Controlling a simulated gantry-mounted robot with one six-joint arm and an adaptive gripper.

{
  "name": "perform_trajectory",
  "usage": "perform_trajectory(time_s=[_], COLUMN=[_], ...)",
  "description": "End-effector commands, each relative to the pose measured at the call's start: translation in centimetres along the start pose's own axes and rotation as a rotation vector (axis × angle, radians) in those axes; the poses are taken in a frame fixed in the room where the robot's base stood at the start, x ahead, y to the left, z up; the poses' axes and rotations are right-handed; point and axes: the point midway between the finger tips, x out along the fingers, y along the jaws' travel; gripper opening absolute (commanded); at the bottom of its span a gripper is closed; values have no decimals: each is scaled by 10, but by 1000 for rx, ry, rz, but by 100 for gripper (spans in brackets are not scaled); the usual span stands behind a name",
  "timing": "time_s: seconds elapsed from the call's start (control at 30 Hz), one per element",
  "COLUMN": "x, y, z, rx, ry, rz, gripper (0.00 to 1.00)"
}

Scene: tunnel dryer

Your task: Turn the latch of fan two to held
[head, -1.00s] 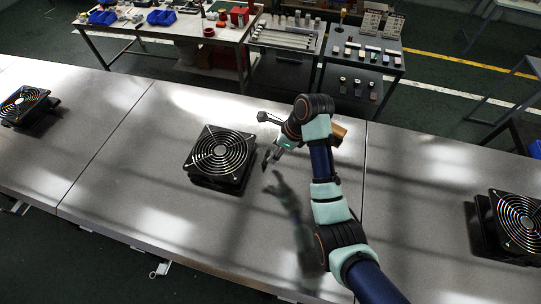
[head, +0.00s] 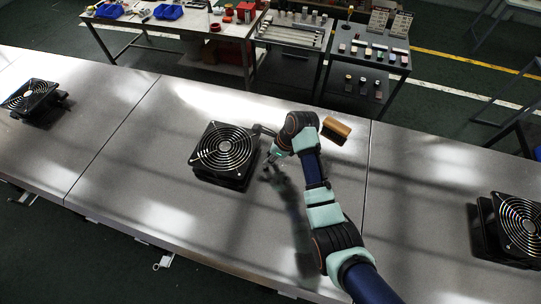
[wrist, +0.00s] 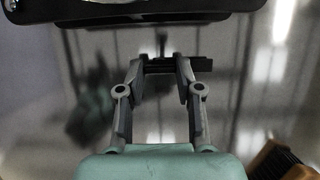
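The middle fan (head: 224,153), a black square unit with a round grille, stands on the grey metal table; I take it as fan two. Its dark edge also shows at the top of the wrist view (wrist: 150,20). My gripper (head: 267,168) is low over the table just right of this fan. In the wrist view its two fingers (wrist: 163,72) are apart. A dark bar (wrist: 203,64) with a small upright stem lies at the fingertips. It may be the latch; its setting and any contact with the fingers cannot be told.
A wooden brush (head: 336,127) lies behind my arm, and its bristles show in the wrist view (wrist: 275,160). Other fans stand at the left (head: 33,98) and right (head: 517,228). Work tables with tools stand behind.

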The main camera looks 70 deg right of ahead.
Motion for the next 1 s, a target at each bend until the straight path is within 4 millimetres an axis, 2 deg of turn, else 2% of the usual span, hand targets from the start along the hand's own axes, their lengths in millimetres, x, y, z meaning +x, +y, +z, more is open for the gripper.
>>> perform_trajectory(time_s=[0.03, 0.17, 0.57, 1.0], x=[0, 0, -1, -1], y=[0, 0, -1, -4], z=[0, 0, 1, 2], rx=[0, 0, -76, -413], ry=[0, 0, -2, -1], rz=[0, 0, 31, 172], gripper=[20, 0, 0, 0])
